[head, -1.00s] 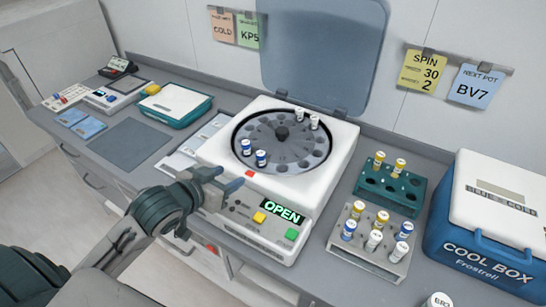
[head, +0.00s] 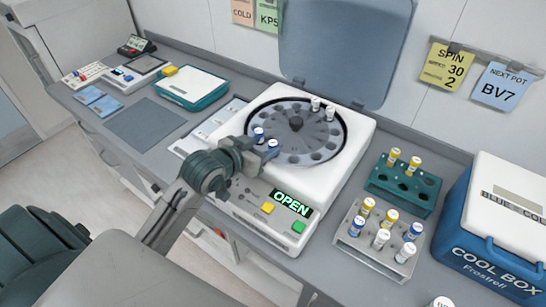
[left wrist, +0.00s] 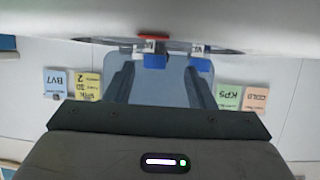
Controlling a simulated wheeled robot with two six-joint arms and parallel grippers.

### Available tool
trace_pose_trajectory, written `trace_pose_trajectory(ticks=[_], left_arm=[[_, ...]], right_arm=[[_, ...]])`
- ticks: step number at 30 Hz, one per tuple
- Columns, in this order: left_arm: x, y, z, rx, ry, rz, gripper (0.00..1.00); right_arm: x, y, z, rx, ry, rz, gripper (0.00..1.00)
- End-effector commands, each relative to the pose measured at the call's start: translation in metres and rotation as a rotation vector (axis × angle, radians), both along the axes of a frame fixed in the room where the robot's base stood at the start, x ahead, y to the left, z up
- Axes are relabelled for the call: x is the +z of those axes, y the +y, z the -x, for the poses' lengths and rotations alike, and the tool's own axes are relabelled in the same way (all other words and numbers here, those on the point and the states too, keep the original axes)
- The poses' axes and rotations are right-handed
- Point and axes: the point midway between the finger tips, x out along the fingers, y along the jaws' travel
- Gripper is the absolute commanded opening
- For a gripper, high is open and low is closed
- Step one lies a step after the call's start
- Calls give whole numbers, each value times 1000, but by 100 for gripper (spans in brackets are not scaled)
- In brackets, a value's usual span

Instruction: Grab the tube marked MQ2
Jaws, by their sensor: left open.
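The centrifuge (head: 345,165) stands open with its lid raised, and its display reads OPEN. Its rotor (head: 308,118) holds two blue-capped tubes at the near left, a left one (head: 259,134) and a right one (head: 272,145), and two white-capped tubes (head: 323,108) at the far side. My left gripper (head: 264,152) is open and empty at the near rim, close to the blue-capped pair. In the left wrist view, which is upside down, both blue-capped tubes (left wrist: 154,61) (left wrist: 201,65) show beyond the open fingers (left wrist: 160,75). I cannot read MQ2 on any tube.
A grey rack (head: 372,255) with several yellow-, white- and blue-capped tubes stands right of the centrifuge. A green rack (head: 405,192) with two yellow-capped tubes is behind it. The blue cool box (head: 490,262) is at far right. A dark mat (head: 145,128) lies bare at left.

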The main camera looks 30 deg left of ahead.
Motion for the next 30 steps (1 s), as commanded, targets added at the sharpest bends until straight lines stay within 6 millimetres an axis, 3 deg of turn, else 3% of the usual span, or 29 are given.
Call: trace_pose_trajectory(ticks=[10,19,27,30], left_arm=[[-16,-13,-34,2,0,2,49],[-20,-13,-38,0,0,0,49],[-20,-13,-38,0,0,0,0],[-20,-13,-38,0,0,0,0]], right_arm=[[18,-3,7,1,8,3,59],[17,-4,9,1,11,4,59],[17,-3,9,1,11,3,59],[17,-3,8,1,11,2,59]])
